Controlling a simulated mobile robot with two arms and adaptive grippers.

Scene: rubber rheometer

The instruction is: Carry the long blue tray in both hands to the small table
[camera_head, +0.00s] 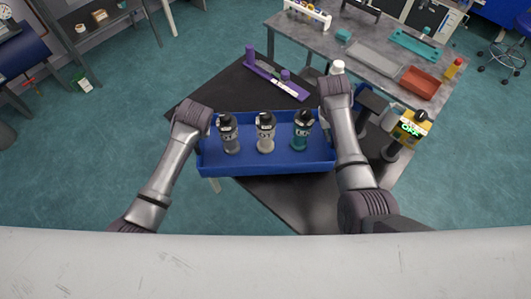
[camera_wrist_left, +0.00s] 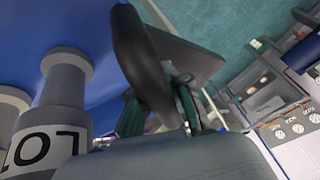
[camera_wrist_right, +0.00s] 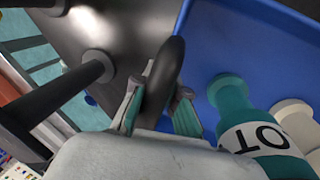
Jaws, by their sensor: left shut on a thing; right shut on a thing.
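The long blue tray (camera_head: 270,163) is held between my two arms in the head view, looking roughly level. It carries three bottles with dark caps: a grey one (camera_head: 229,140), a whitish one (camera_head: 265,140) and a teal one (camera_head: 301,138), all upright. My left gripper (camera_wrist_left: 160,112) is shut on a dark handle (camera_wrist_left: 138,50) at the tray's left end. My right gripper (camera_wrist_right: 158,108) is shut on the handle (camera_wrist_right: 168,75) at the right end. In the head view my wrists mostly hide both grips. A small dark-topped table (camera_head: 290,205) lies beneath and behind the tray.
A purple stand (camera_head: 275,78) lies on the dark table's far part. A dark device with a yellow display unit (camera_head: 411,128) stands at its right. A grey bench (camera_head: 330,42) behind holds a red bin (camera_head: 420,83) and racks. Teal floor (camera_head: 90,150) is open at left.

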